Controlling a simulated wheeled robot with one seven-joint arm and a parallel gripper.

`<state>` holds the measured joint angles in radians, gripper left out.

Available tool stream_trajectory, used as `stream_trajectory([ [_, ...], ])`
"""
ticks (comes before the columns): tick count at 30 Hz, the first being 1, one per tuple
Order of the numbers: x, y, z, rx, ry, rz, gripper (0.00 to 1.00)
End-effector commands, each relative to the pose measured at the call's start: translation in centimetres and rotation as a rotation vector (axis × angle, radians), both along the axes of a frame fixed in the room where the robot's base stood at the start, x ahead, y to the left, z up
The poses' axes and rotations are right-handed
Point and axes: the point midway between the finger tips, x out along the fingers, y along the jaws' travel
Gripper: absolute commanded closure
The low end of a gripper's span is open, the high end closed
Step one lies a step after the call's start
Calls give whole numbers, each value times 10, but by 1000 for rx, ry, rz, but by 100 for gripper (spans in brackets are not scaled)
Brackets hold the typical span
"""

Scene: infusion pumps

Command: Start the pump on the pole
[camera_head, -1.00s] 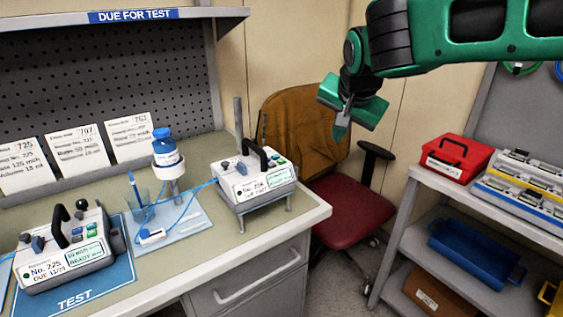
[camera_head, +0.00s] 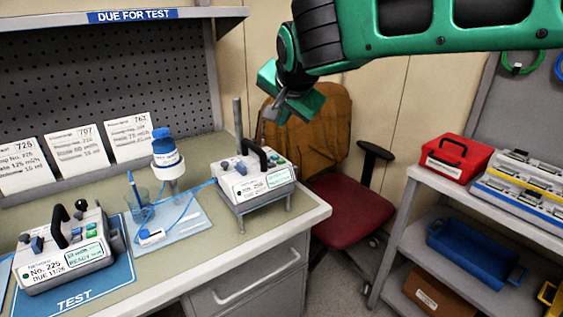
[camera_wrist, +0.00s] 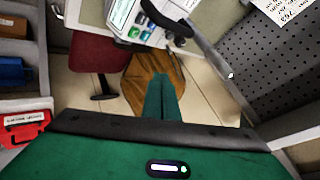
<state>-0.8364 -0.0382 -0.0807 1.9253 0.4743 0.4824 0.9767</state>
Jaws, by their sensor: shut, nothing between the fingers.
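The white pump on the pole (camera_head: 262,187) sits on a small metal stand at the right end of the bench, with a black handle, coloured buttons and a green-lit screen. Its grey pole (camera_head: 238,128) rises behind it.
A second pump, No. 225 (camera_head: 64,262), sits on the blue TEST mat (camera_head: 95,292). A blue-capped bottle (camera_head: 165,155), a cup (camera_head: 138,205) and blue tubing stand between the pumps. A chair (camera_head: 345,210) and a shelf with a red box (camera_head: 455,158) are to the right.

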Motion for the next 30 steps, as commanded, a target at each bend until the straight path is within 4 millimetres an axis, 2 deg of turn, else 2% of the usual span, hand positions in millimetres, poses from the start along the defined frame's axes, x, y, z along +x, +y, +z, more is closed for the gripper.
stream_trajectory([
  [15,0,0,-63,-3,1,0,100],
  [21,0,-1,-75,-1,0,0,100],
  [30,-1,0,-78,0,0,0,100],
])
